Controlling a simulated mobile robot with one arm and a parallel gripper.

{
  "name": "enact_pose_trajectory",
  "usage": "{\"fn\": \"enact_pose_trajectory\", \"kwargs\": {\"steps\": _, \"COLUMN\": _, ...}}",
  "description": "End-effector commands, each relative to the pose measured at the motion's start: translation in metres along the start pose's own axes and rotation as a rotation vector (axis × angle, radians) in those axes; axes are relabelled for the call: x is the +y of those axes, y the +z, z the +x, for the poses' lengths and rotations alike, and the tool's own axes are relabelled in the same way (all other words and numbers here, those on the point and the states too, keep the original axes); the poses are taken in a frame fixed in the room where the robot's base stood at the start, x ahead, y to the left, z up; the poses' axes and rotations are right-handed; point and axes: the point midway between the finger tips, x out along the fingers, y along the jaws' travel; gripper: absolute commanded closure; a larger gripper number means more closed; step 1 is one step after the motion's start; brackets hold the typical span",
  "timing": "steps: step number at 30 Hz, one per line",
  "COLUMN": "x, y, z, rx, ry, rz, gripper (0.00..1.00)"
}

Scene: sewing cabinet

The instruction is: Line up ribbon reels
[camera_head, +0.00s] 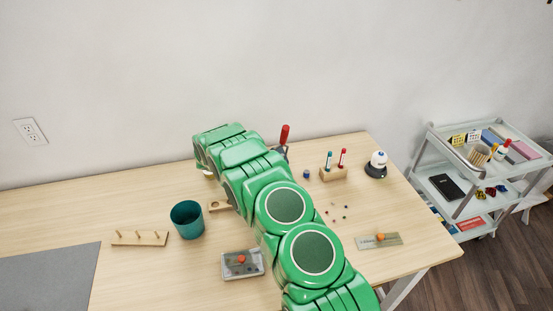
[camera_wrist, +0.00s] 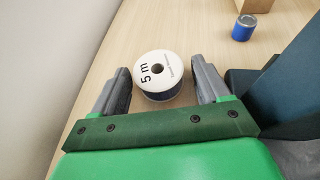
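In the wrist view a ribbon reel (camera_wrist: 157,80) with a white face marked "5 m" and dark ribbon lies flat on the table. My gripper (camera_wrist: 162,80) is open, with one finger on each side of the reel; I cannot tell whether either touches it. In the head view my gripper is mostly hidden by my green arm, at the back of the table. A small blue reel-like item (camera_head: 307,174) stands right of my arm, and a similar blue item shows in the wrist view (camera_wrist: 243,27). A wooden board with upright pegs (camera_head: 140,238) lies at the left.
A teal cup (camera_head: 187,219), a grey tray (camera_head: 242,265), a wooden block with bottles (camera_head: 332,174), a white-and-black item (camera_head: 376,165) and a ruler-like plate (camera_head: 379,241) stand on the table. A large dark blue object (camera_wrist: 285,85) is close right of my gripper. The wall is close behind.

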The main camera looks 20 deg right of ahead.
Motion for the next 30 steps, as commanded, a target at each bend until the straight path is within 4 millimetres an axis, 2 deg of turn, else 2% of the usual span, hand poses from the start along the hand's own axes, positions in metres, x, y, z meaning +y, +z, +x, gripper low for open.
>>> {"fn": "enact_pose_trajectory", "kwargs": {"steps": 14, "x": 0.001, "y": 0.007, "z": -0.003, "rx": -0.002, "ry": 0.001, "rz": 0.003, "gripper": 0.15}}
{"fn": "enact_pose_trajectory", "kwargs": {"steps": 17, "x": 0.001, "y": 0.015, "z": -0.007, "rx": -0.002, "ry": 0.002, "rz": 0.004, "gripper": 0.15}}
{"fn": "enact_pose_trajectory", "kwargs": {"steps": 30, "x": 0.002, "y": 0.074, "z": -0.031, "rx": -0.003, "ry": 0.003, "rz": 0.007, "gripper": 0.15}}
